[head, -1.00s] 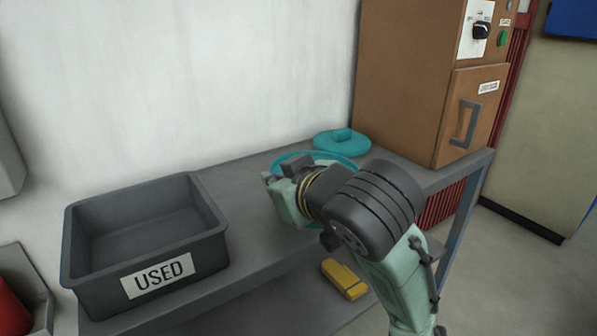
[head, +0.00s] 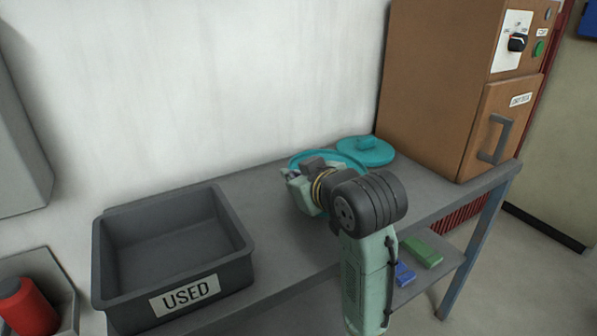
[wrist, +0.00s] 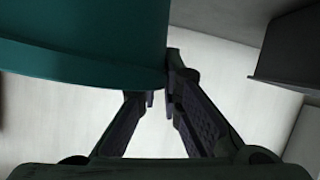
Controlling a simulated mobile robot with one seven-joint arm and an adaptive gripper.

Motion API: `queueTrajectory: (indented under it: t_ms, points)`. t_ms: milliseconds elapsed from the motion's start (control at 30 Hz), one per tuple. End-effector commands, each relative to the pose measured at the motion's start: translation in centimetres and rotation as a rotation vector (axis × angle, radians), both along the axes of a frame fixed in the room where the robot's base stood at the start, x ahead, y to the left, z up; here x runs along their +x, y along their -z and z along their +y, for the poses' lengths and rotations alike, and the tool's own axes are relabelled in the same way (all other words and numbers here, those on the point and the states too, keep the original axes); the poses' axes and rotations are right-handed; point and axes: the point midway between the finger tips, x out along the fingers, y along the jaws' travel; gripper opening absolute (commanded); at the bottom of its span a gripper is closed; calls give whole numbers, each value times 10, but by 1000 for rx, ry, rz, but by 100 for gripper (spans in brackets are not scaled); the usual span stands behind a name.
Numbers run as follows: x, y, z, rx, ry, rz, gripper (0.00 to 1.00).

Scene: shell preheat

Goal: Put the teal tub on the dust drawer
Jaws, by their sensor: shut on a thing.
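The teal tub (head: 326,158) is at the back of the grey bench, mostly hidden behind my arm; its round rim shows. In the wrist view the teal tub (wrist: 85,45) fills the upper left, close over my fingers. My gripper (head: 292,174) is at the tub's left side in the head view. In the wrist view my gripper (wrist: 162,97) is shut on the tub's edge. A teal lid (head: 365,151) with a knob lies on the bench just right of the tub.
A dark grey bin (head: 172,250) marked USED stands at the bench's left. A brown cabinet (head: 440,85) with a handled door stands at the right end. Blue (head: 404,274) and green (head: 423,251) blocks lie on the lower shelf. The bench between bin and tub is clear.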

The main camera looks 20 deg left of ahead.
Motion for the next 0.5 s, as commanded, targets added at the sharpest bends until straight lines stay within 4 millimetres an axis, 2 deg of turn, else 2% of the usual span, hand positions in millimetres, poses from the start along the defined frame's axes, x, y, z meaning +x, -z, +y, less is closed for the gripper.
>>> queueTrajectory:
  t_ms: [100,200,467,500]
  points:
    - [27,1,9,0,-1,4,0]
    - [44,3,14,0,-1,2,0]
    - [67,5,22,0,-1,0,0]
    - [66,14,21,1,-1,3,0]
